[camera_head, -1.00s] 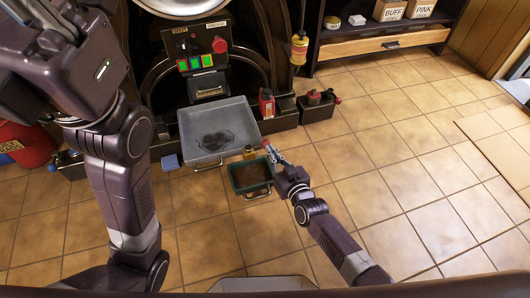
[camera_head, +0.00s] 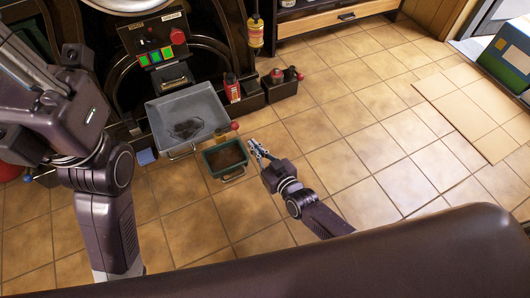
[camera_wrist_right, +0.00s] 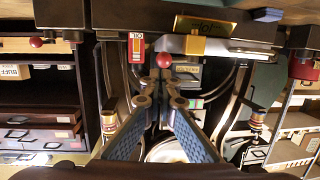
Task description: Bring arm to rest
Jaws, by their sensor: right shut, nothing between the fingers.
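My right arm reaches in from the lower right in the head view. Its gripper (camera_head: 258,147) hangs over the tiled floor, just right of the green bin, and is apart from it. In the right wrist view its two fingers (camera_wrist_right: 165,80) converge at the tips with nothing between them. My left arm (camera_head: 105,190) stands at the left of the head view, bent at the elbow. Its gripper does not show.
A grey tray (camera_head: 215,112) juts from the dark press, with the green bin (camera_head: 211,163) below it. A red-knobbed lever (camera_head: 235,126) lies close by. A red bottle (camera_head: 232,88) stands behind. Open tiled floor (camera_head: 370,110) lies to the right, with a cardboard sheet (camera_head: 450,105).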

